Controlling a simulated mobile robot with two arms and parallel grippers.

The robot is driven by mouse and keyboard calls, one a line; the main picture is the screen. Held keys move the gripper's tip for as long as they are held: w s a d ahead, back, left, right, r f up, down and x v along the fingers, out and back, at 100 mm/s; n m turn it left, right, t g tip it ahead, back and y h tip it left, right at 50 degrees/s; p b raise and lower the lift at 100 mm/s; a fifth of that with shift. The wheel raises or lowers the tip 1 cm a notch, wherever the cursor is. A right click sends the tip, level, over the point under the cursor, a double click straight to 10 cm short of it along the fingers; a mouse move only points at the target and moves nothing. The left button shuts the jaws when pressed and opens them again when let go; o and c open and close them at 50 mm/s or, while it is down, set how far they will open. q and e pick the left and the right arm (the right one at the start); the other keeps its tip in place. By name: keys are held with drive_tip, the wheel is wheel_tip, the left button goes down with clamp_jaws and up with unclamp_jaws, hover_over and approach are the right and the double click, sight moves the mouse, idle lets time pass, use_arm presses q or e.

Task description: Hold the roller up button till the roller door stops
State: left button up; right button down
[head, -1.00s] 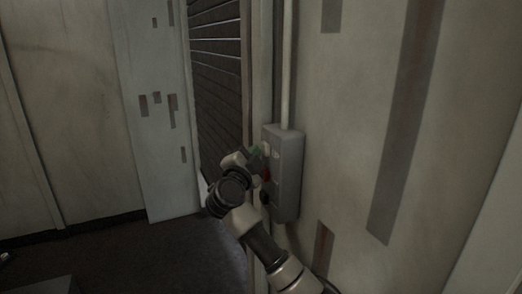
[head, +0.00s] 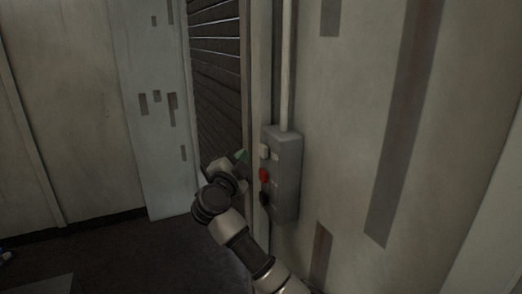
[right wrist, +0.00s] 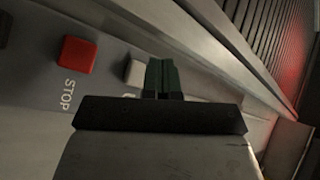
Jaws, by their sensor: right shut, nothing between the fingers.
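A grey control box (head: 288,178) is on the wall, with a white button (head: 263,151) on top, a red button (head: 263,175) in the middle and a black button (head: 264,198) below. My right gripper (head: 241,156) is shut and empty, just left of the white button and apart from it. In the right wrist view the shut fingers (right wrist: 161,78) are beside the white button (right wrist: 135,73), whose label is mostly hidden. The red button (right wrist: 76,54) is marked STOP. The dark slatted roller door (head: 216,85) is behind the wall edge; my arm hides its lower part.
A grey conduit (head: 287,65) runs up from the box. A door frame post (head: 260,75) stands between the box and the roller door. A pale panel (head: 160,120) stands left of the door. Dark floor (head: 130,255) is open at the lower left.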

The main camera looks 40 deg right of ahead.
drive_tip(key=a, duration=0.3)
drive_tip(key=shift+w+a+p, duration=0.2)
drive_tip(key=shift+w+p, duration=0.15)
drive_tip(key=shift+w, duration=0.05)
